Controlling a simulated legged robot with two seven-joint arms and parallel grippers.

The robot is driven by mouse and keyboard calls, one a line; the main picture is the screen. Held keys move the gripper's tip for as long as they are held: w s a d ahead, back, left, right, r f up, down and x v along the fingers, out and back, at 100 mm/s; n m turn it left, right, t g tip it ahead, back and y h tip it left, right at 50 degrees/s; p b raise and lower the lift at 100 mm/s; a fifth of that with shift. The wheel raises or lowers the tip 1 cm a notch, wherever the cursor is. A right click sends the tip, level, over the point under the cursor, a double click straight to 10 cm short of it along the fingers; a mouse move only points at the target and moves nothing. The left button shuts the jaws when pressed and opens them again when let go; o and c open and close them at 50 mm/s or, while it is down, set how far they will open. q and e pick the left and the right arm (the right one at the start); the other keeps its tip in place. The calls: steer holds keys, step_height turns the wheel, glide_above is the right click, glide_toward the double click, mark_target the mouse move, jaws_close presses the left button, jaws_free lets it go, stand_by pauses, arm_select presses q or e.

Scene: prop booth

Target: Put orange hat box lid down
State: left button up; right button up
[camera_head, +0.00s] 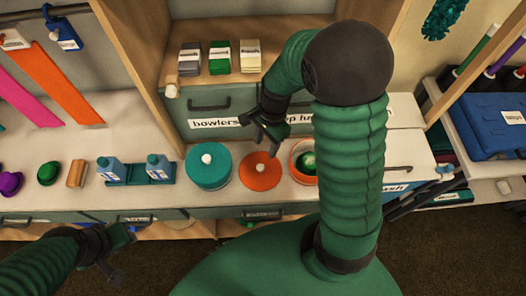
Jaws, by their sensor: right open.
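The orange hat box lid (262,177), a flat disc with a pale knob, lies on the counter between the teal hat box and the open orange hat box. The open orange hat box (296,150) stands just right of it with something green (308,160) inside; my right arm partly hides its right side. My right gripper (260,140) is open and empty, above and slightly behind the lid, apart from its knob. My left gripper (114,252) is low at the left, in front of the counter, with fingers apart and nothing between them.
A teal hat box (208,177) with a pale knob stands left of the lid. Farther left are blue bottles (111,169), a tan block (76,174), a green hat (48,173) and a purple hat (10,183). A labelled drawer (215,104) is behind. The counter's front strip is clear.

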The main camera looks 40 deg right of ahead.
steer(key=s+a+r+n+t, duration=0.1)
steer(key=s+a+n, duration=0.1)
steer(key=n, duration=0.6)
steer(key=s+a+r+n+t+h, duration=0.1)
steer(key=a+n, duration=0.3)
steer(key=n, duration=0.5)
steer(key=shift+s+a+r+t, duration=0.3)
steer(key=shift+s+r, duration=0.3)
steer(key=shift+r, duration=0.2)
steer(key=shift+c, duration=0.4)
